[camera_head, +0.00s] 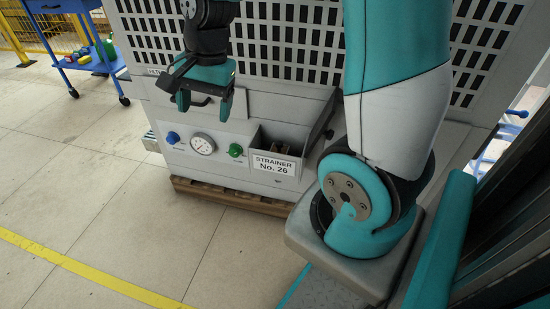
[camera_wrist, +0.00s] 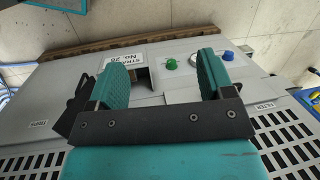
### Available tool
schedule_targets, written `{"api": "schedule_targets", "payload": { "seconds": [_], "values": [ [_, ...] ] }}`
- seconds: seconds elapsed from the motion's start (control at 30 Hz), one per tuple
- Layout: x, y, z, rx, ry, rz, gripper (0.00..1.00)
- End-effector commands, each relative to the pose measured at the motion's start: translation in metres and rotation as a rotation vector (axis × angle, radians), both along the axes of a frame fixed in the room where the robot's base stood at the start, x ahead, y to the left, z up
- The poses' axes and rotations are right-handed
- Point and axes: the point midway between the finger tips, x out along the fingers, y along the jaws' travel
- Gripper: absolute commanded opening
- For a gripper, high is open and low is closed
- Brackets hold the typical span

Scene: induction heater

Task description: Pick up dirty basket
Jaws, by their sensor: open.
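The strainer compartment (camera_head: 297,150) is an open-topped grey box low on the machine's front, labelled "STRAINER No. 26". A small brownish shape (camera_head: 256,149) shows inside it; I cannot tell whether this is the dirty basket. In the wrist view the dark compartment opening (camera_wrist: 144,76) shows between the fingers, nearer the left one, with the label (camera_wrist: 127,58) upside down. My gripper (camera_head: 205,103) is open and empty, pointing down in front of the machine, above and left of the compartment. Its two teal fingers (camera_wrist: 165,62) also show in the wrist view.
A blue knob (camera_head: 172,138), a round gauge (camera_head: 203,144) and a green knob (camera_head: 235,150) sit left of the compartment. The machine stands on a wooden pallet (camera_head: 225,197). A blue cart (camera_head: 88,62) stands at the upper left. The tiled floor in front is clear.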

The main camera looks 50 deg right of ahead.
Motion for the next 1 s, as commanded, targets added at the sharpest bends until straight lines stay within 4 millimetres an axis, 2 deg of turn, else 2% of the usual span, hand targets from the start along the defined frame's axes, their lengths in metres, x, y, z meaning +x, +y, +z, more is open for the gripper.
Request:
{"api": "schedule_targets", "payload": {
  "seconds": [0.03,0.1,0.2,0.3,0.33,0.4,0.53,0.67,1.0],
  "values": [
    [0.013,-0.038,-0.021,-0.005,0.053,-0.261,0.74],
    [0.023,-0.088,-0.045,-0.017,0.109,-0.624,0.74],
    [0.023,-0.151,-0.077,-0.031,0.170,-1.072,0.74],
    [0.016,-0.195,-0.100,-0.043,0.204,-1.387,0.74],
    [0.014,-0.203,-0.105,-0.044,0.211,-1.454,0.74],
    [0.010,-0.218,-0.114,-0.051,0.219,-1.568,0.74],
    [0.006,-0.230,-0.126,-0.053,0.228,-1.664,0.74],
    [0.005,-0.231,-0.150,-0.055,0.231,-1.678,0.74],
    [0.005,-0.230,-0.225,-0.054,0.230,-1.673,0.74]
  ]
}}
